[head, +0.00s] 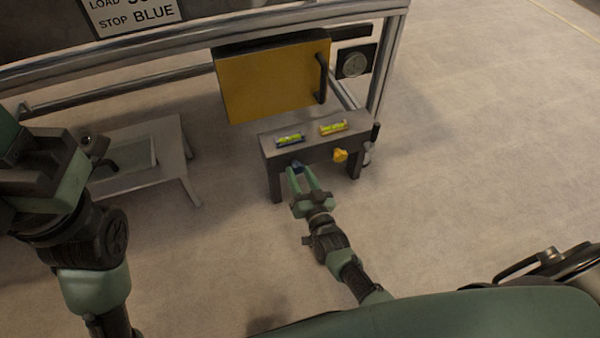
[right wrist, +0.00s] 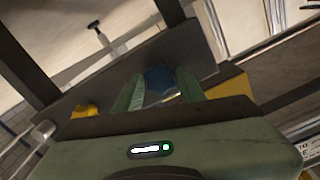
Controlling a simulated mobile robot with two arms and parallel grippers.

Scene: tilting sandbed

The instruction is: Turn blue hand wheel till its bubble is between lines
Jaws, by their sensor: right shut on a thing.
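The blue hand wheel (head: 297,167) is on the front face of a small grey stand (head: 267,150). My right gripper (head: 303,178) is shut on it, with one finger on each side. In the right wrist view the dark blue wheel (right wrist: 160,80) shows between the two green fingers (right wrist: 160,94). A blue-framed level vial (head: 290,139) lies on the stand's top above the blue wheel; its bubble is too small to place against the lines. My left arm is at the left edge of the head view, and its gripper's fingers cannot be made out.
A yellow-framed vial (head: 333,127) and a yellow hand wheel (head: 340,155) are on the same stand, to the right. A yellow cabinet (head: 270,80) with a dark handle is behind. A low grey table (head: 178,160) stands at the left. The floor at the right is clear.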

